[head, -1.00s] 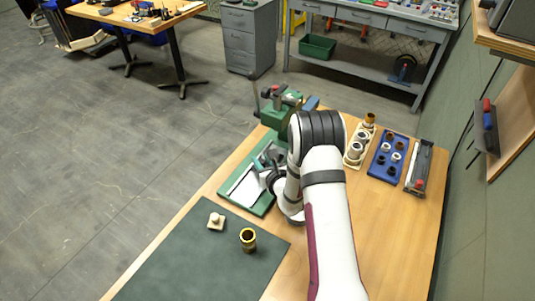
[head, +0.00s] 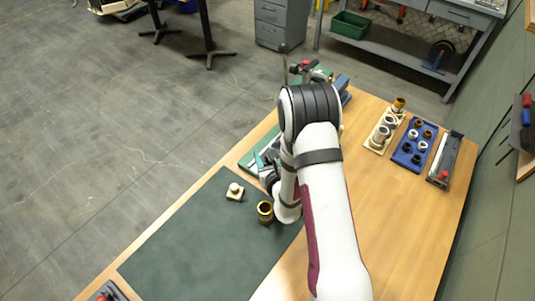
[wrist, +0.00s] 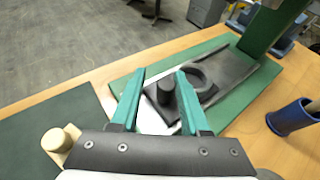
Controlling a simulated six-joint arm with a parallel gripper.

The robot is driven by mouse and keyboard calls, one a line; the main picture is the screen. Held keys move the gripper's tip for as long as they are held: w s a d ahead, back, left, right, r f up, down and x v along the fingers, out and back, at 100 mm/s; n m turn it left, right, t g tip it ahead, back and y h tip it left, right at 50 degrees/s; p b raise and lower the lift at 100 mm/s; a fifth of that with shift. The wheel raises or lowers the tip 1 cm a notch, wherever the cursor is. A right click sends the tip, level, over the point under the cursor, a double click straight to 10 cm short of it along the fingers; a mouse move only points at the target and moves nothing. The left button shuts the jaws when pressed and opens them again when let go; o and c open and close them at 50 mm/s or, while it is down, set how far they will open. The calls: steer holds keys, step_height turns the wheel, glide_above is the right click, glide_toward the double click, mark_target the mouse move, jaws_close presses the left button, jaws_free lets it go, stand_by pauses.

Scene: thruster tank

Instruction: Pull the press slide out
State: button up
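The green press (head: 318,74) stands at the far edge of the bench, partly behind my arm. Its long green base (wrist: 262,88) runs toward me in the wrist view. On the base lies the dark press slide (wrist: 214,74), with a round ring on it and an upright black knob (wrist: 165,92) at its near end. My gripper (wrist: 160,75) has its two teal fingers apart, one on each side of the knob. A gap shows left of the knob; the right finger is close, and contact cannot be told. In the head view my gripper (head: 264,162) is over the base's near end, and my arm hides the slide.
A dark green mat (head: 205,240) lies in front, with a brass cup (head: 265,211) and a beige knobbed block (head: 235,191). A beige tray (head: 376,143) and a blue tray (head: 405,158) hold parts at right. A blue cup (wrist: 292,118) stands beside the base.

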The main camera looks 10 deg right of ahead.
steer(key=shift+s+d+f, duration=0.15)
steer(key=shift+d+f, duration=0.05)
steer(key=shift+d, duration=0.05)
steer(key=v, duration=0.7)
steer(key=shift+s+a+r, duration=0.1)
steer(key=shift+r, duration=0.15)
